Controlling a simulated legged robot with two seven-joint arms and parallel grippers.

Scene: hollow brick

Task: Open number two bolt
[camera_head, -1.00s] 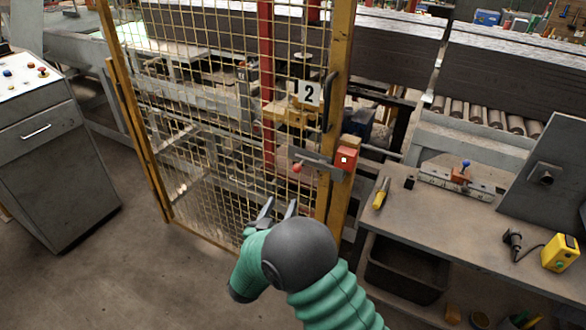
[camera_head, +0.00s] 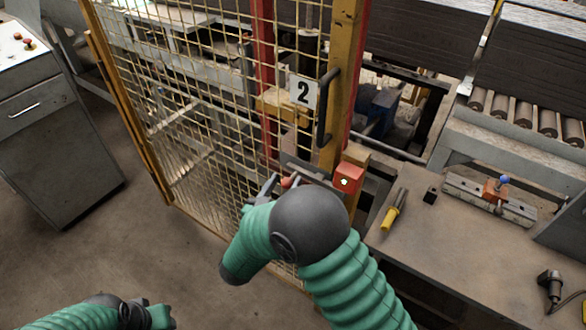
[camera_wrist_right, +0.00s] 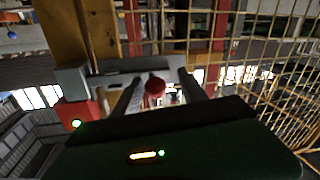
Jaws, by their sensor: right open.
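The number two gate is a yellow mesh panel with a white "2" sign (camera_head: 303,93) and a dark handle (camera_head: 326,108). Its bolt is a grey metal bar (camera_head: 308,168) with a red knob (camera_head: 288,183); the red knob also shows in the right wrist view (camera_wrist_right: 154,87). My right gripper (camera_head: 282,184) is at the bolt, partly hidden by my wrist. In the right wrist view its open fingers (camera_wrist_right: 157,92) stand either side of the red knob; contact cannot be told. My left gripper (camera_head: 145,314) is low at the left, its jaws unclear.
A red box (camera_head: 349,180) with a lit button sits on the post right of the bolt. A workbench (camera_head: 420,245) at right holds a yellow-handled tool (camera_head: 393,210) and a clamp (camera_head: 490,196). A grey control cabinet (camera_head: 60,150) stands left. Floor between is clear.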

